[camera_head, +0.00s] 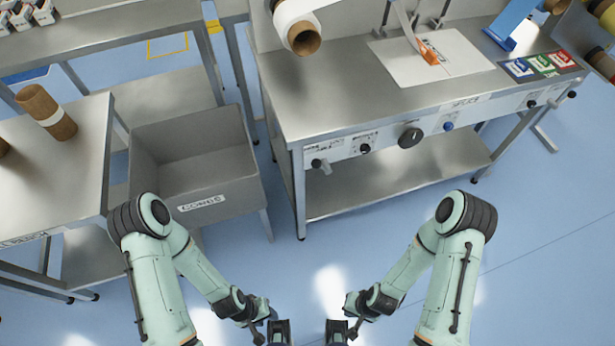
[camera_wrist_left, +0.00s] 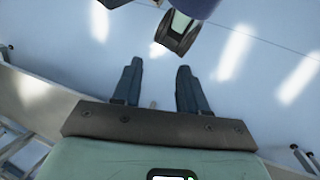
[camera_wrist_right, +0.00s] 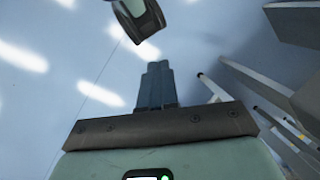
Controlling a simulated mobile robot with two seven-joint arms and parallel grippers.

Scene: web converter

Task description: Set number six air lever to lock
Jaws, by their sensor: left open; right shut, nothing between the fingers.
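The metal workbench at the right has a front panel (camera_head: 345,145) with several knobs and levers. At its left end is a grey lever (camera_head: 321,165), then a small black knob (camera_head: 365,148), a large black dial (camera_head: 410,137) and a blue knob (camera_head: 448,126). Farther right are two small dark knobs (camera_head: 531,103) (camera_head: 572,94). I cannot read which is number six. My left gripper (camera_head: 279,333) is low in front of the bench, open and empty in the left wrist view (camera_wrist_left: 159,72). My right gripper (camera_head: 337,333) is beside it, shut and empty in the right wrist view (camera_wrist_right: 157,70).
A grey bin (camera_head: 215,185) stands left of the bench. A side table (camera_head: 60,200) holds a brown cardboard core (camera_head: 46,112). A white roll (camera_head: 297,25) hangs over the bench, which carries a white board (camera_head: 465,58). The blue floor before the bench is clear.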

